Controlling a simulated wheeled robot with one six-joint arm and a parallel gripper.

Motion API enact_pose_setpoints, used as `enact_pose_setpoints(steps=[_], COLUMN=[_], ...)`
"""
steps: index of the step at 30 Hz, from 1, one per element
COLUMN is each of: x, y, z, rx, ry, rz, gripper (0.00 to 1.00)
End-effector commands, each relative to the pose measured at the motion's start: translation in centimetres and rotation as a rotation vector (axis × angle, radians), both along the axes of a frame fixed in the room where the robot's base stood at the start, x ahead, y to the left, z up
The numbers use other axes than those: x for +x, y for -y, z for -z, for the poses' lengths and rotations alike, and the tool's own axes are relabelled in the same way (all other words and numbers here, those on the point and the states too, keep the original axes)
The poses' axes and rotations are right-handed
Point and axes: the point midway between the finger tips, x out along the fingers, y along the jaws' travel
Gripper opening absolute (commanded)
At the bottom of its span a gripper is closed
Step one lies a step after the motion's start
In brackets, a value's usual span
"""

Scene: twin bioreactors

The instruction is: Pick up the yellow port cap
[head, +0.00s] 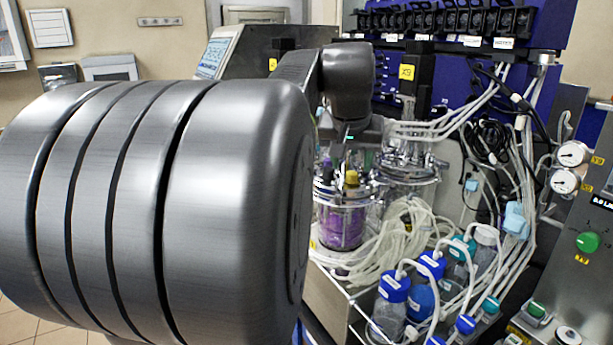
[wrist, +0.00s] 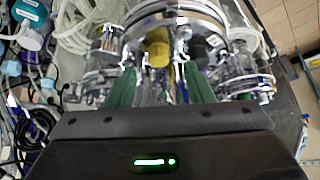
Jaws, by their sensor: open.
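The yellow port cap (head: 351,178) sits at the top of a glass bioreactor vessel (head: 341,227) with purple contents, in the middle of the head view. In the wrist view the yellow cap (wrist: 157,48) lies just beyond and between the two green fingers of my gripper (wrist: 160,86). The fingers are apart, and I see nothing held between them. In the head view my gripper (head: 352,150) is close above the cap, partly hidden by my own arm. Whether a finger touches the cap, I cannot tell.
A second glass vessel (head: 412,168) stands close at the right. Clear tubing (head: 400,232) coils beside the vessels. Blue-capped bottles (head: 394,286) stand at the front right. A control panel with gauges (head: 571,154) is at the far right, and a monitor (head: 213,57) is behind.

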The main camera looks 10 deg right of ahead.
Motion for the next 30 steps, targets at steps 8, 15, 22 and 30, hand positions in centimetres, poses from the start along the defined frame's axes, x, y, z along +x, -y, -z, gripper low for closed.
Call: enact_pose_setpoints(steps=[8, 15, 22, 30], x=[1.3, 1.3, 1.3, 1.3], y=[0.7, 0.7, 0.7, 0.7], z=[2.7, 2.8, 2.8, 2.7], rx=[0.001, 0.0, 0.0, 0.0], ry=[-0.002, 0.0, 0.0, 0.0], rz=[0.0, 0.0, 0.0, 0.0], gripper=[0.47, 0.44, 0.01, 0.01])
